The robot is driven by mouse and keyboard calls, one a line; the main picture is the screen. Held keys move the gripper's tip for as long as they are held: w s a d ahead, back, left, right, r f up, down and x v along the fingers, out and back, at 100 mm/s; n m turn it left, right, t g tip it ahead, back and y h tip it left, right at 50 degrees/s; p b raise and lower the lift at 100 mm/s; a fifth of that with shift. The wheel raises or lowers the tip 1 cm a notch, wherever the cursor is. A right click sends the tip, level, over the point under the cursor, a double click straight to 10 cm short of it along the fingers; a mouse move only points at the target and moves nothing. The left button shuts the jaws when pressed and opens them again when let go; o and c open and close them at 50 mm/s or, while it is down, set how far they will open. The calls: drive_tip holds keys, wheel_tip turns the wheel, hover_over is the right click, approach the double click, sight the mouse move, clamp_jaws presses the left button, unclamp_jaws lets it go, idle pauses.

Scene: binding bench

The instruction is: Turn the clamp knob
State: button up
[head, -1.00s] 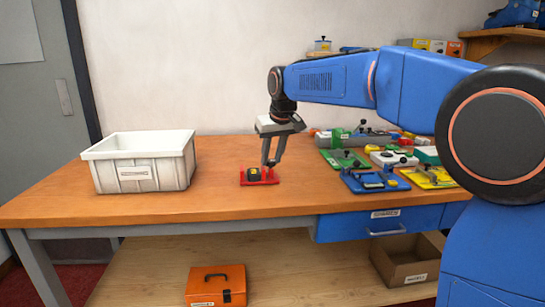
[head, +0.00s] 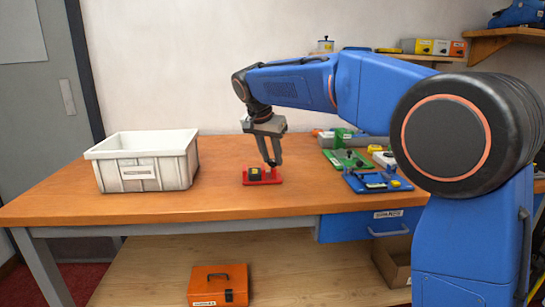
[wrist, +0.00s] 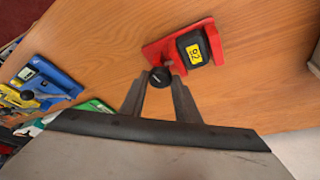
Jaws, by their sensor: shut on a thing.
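A red clamp (head: 274,181) stands near the front middle of the bench; it also shows in the wrist view (wrist: 152,52). A black block with a yellow label (wrist: 193,46) sits in it, and it shows in the head view too (head: 254,174). The round black clamp knob (wrist: 160,76) sticks out at the clamp's side toward my gripper. My gripper (head: 272,164) reaches down to the clamp from above. Its two fingers are closed on the knob, one on each side, in the wrist view. The knob is mostly hidden in the head view.
A white bin (head: 144,163) stands at the left of the bench. Blue (head: 378,182) and green (head: 347,160) fixtures stand to the right. The bench (head: 225,200) around the clamp is clear. An orange box (head: 218,285) is on the lower shelf.

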drive_tip(key=m+g, duration=0.1)
drive_tip(key=m, duration=0.2)
drive_tip(key=m+h, duration=0.1)
drive_tip(key=m, duration=0.1)
drive_tip(key=shift+w+a+m+g, duration=0.15)
drive_tip(key=shift+a+m+g, duration=0.05)
drive_tip(key=shift+m+g, duration=0.2)
idle(0.4)
drive_tip(key=o, duration=1)
drive_tip(key=shift+o, duration=0.2)
drive_tip(key=v, duration=1.7)
drive_tip(key=shift+a, duration=0.4)
drive_tip(key=shift+d, duration=0.1)
